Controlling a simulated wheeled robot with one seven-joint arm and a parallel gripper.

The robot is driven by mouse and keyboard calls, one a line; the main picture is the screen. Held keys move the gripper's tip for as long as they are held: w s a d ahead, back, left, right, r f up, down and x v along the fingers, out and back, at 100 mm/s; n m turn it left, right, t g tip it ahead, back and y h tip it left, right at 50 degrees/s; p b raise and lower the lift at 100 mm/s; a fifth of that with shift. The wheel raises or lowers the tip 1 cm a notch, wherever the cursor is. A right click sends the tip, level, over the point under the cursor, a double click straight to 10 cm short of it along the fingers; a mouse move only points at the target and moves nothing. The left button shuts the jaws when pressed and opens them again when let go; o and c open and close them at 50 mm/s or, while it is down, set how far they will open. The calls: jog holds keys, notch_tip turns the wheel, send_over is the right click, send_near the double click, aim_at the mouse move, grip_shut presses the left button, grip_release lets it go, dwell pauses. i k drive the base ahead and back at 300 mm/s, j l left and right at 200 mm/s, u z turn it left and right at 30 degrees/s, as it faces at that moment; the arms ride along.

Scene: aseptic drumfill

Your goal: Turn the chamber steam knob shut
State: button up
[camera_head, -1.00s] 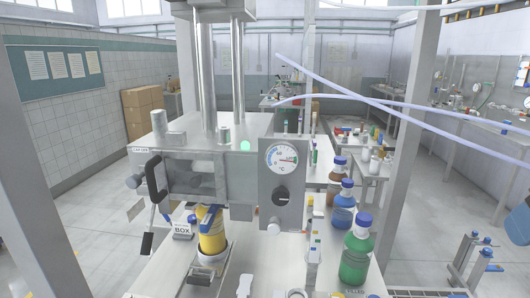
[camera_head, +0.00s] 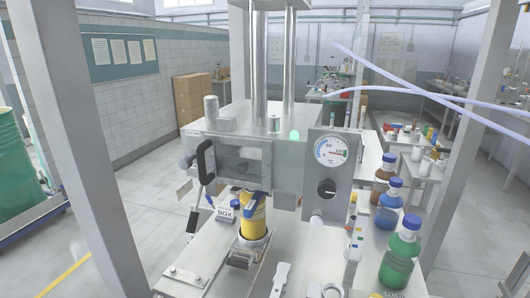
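A black round knob (camera_head: 326,189) with a light pointer mark sits on a grey panel (camera_head: 348,190) at the right front of the steel chamber (camera_head: 287,150). A round temperature dial (camera_head: 331,151) marked °C is above it, with its needle toward the right, in the red end. A smaller pale knob (camera_head: 316,217) is below the black one. No label legible here names the steam knob. The chamber has a window and a black handle (camera_head: 206,161) at its left. A green lamp (camera_head: 295,135) glows on top.
Capped bottles, including a green one (camera_head: 399,264), line the right side. Frame posts (camera_head: 66,120) flank the station. A green drum (camera_head: 14,165) stands far left. Pale hoses (camera_head: 420,97) cross the upper right.

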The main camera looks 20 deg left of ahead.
aim_at(326, 190)
jog(key=k+j+z, duration=0.2)
jog(key=j, duration=0.25)
jog(key=k+j+z, duration=0.15)
jog(key=j, duration=0.25)
jog(key=k+j+z, duration=0.2)
jog(key=j, duration=0.2)
